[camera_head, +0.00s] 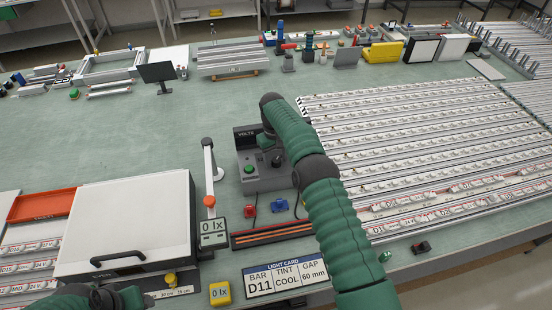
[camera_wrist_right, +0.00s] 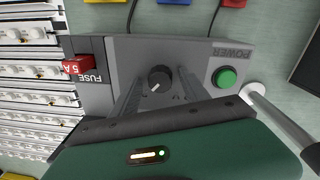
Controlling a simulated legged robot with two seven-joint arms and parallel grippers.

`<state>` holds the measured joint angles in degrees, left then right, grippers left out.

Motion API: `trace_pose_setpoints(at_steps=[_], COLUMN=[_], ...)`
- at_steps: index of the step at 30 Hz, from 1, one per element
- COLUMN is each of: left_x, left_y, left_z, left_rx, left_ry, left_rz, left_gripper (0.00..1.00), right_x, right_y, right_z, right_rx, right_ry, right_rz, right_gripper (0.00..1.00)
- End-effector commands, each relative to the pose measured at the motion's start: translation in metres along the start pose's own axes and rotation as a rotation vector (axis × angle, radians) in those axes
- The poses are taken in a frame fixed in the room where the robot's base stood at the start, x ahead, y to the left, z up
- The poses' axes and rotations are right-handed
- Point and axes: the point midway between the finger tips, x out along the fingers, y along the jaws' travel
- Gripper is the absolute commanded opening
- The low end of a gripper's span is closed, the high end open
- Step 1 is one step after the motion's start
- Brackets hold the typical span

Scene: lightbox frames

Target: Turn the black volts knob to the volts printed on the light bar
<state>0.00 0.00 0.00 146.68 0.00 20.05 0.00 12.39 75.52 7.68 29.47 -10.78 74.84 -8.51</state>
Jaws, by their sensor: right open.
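The black volts knob (camera_wrist_right: 159,77) sits on the grey power supply (camera_wrist_right: 140,50), its white pointer mark toward the lower left of the right wrist view. My right gripper (camera_wrist_right: 160,92) is open, with its two fingers either side of the knob; contact cannot be told. In the head view the right gripper (camera_head: 274,158) is over the supply (camera_head: 262,180) and hides the knob. A dark display marked VOLTS (camera_head: 247,133) stands at its back; its reading is not legible.
A green POWER button (camera_wrist_right: 224,77) and a red fuse (camera_wrist_right: 78,65) flank the knob. A light card (camera_head: 286,278) reads D11, COOL, 60 mm.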

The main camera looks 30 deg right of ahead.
Motion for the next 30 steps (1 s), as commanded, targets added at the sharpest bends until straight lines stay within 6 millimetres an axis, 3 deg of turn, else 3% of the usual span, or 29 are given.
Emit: trace_pose_setpoints(at_steps=[5, 9, 12, 15, 18, 24, 30], left_x=[0.004, 0.006, -0.011, -0.044, -0.065, -0.085, -0.085], left_y=[0.000, 0.000, 0.000, 0.000, 0.000, 0.000, 0.000], left_z=[0.001, 0.001, -0.002, -0.011, -0.015, -0.020, -0.020], left_rx=[0.000, 0.000, 0.000, 0.000, 0.000, 0.000, 0.000], left_ry=[0.000, 0.000, 0.000, 0.000, 0.001, 0.000, 0.000], left_rz=[0.000, 0.000, 0.000, 0.000, 0.000, 0.000, 0.000], left_gripper=[0.55, 0.55, 0.55, 0.55, 0.55, 0.55, 0.55], right_x=[-0.018, -0.056, -0.092, -0.128, -0.147, -0.167, -0.166], right_y=[0.000, 0.000, 0.001, 0.002, 0.002, 0.002, 0.001], right_z=[-0.002, -0.003, -0.002, -0.002, -0.002, -0.002, -0.002], right_rx=[0.000, -0.001, 0.000, 0.000, 0.000, 0.000, 0.000], right_ry=[0.005, 0.007, 0.004, 0.001, -0.001, -0.002, -0.003], right_rz=[0.001, 0.000, 0.000, 0.000, 0.000, -0.001, -0.001], right_gripper=[0.53, 0.53, 0.53, 0.53, 0.53, 0.53, 0.53])
